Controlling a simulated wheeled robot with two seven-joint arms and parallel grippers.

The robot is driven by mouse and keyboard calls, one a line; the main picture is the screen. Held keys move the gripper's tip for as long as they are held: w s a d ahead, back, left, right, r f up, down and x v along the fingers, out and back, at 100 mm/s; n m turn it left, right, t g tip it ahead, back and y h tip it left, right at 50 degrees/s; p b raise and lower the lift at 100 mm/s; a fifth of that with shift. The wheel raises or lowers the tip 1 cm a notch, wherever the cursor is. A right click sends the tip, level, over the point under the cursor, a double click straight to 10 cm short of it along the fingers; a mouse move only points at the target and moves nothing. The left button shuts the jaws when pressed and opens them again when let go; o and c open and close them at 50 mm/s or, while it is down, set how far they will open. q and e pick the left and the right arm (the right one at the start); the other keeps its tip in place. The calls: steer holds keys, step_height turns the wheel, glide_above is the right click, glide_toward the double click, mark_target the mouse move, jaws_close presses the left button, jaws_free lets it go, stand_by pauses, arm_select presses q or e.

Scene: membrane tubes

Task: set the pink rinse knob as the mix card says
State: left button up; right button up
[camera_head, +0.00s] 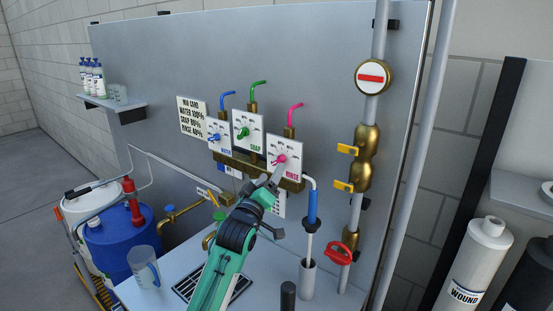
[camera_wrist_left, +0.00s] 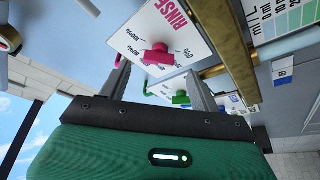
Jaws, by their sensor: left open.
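The pink rinse knob (camera_head: 281,158) sits on a white dial plate (camera_head: 286,145) marked RINSE, at the right of a row of three. It also shows in the wrist view as a pink T-shaped knob (camera_wrist_left: 157,55). The mix card (camera_head: 192,118) at the left reads water 100%, soap 80% and, in small print, rinse 40%. My left gripper (camera_head: 275,176) is open just in front of and below the rinse knob. In the wrist view the knob lies between and beyond its fingers (camera_wrist_left: 158,76), with no contact visible. The knob's exact setting is hard to read. My right gripper is not in view.
The green soap knob (camera_head: 243,132) and blue water knob (camera_head: 215,138) are on neighbouring plates to the left. A brass manifold (camera_head: 235,165) runs below the plates. A blue-handled wand (camera_head: 312,208) stands to the right. A clear jug (camera_head: 144,270) stands on the counter.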

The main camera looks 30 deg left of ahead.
mark_target(277, 163)
arm_select(q)
steer(key=p+x, duration=0.1)
steer(key=x, duration=0.3)
steer(key=shift+s+r, duration=0.1)
steer(key=shift+r, duration=0.05)
steer(key=shift+w, duration=0.45)
steer(key=c, duration=1)
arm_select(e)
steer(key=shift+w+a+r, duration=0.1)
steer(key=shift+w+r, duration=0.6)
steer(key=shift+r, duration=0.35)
arm_select(q)
steer(key=shift+a+m, duration=0.1)
steer(key=shift+m, duration=0.2)
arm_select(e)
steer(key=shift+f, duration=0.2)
